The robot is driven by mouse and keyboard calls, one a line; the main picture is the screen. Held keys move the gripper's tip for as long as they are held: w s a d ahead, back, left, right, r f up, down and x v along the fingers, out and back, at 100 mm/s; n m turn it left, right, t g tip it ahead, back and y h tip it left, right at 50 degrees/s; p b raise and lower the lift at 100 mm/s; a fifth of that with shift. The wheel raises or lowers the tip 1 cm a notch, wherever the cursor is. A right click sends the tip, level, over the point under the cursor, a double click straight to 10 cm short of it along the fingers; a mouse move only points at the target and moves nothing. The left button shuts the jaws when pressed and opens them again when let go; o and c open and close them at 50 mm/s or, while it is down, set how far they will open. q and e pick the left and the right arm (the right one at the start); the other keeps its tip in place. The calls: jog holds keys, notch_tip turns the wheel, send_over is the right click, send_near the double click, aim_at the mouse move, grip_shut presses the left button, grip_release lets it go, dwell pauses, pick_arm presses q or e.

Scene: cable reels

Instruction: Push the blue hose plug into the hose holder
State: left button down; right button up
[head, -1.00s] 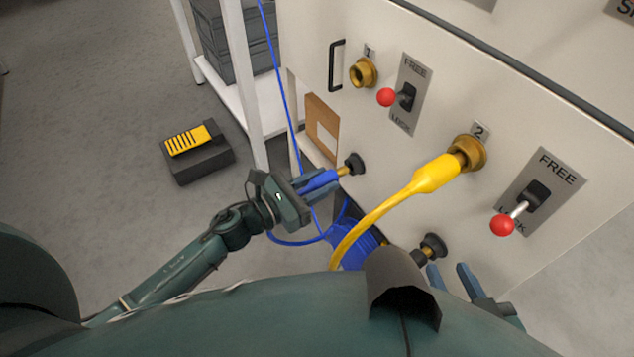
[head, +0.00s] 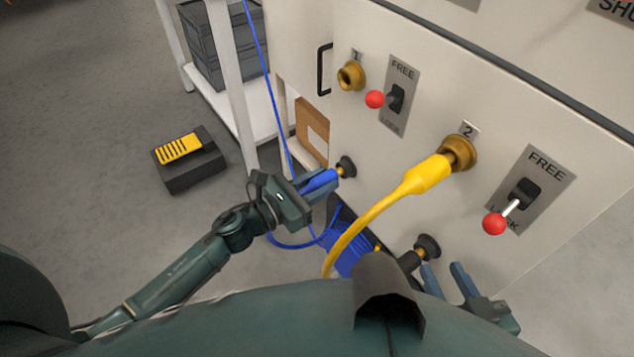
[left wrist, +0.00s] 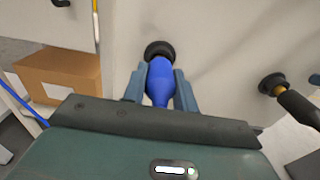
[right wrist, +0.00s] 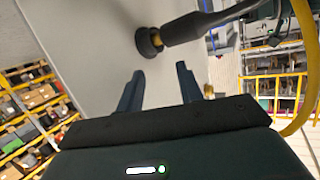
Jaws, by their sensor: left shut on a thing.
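The blue hose plug (head: 318,180) is held in my left gripper (head: 314,183), which is shut on it. It also shows between the fingers in the left wrist view (left wrist: 160,82), its tip pointing at the black round hose holder (left wrist: 159,50) on the cabinet wall. In the head view the hose holder (head: 346,166) is right at the plug's tip. Whether the plug is seated in it I cannot tell. A blue hose hangs from the plug. My right gripper (head: 445,280) is open and empty, below the other black holder (head: 428,246).
A yellow plug (head: 430,174) sits in brass socket 2 (head: 460,152); its hose curves down near my grippers. Brass socket 1 (head: 351,76) is empty. Red-knobbed levers (head: 376,99) stick out of the panel. A white shelf (head: 236,105) stands left of the cabinet.

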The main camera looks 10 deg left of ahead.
pick_arm(q)
jog(key=shift+w+d, duration=0.1)
jog(key=c, duration=1)
grip_release()
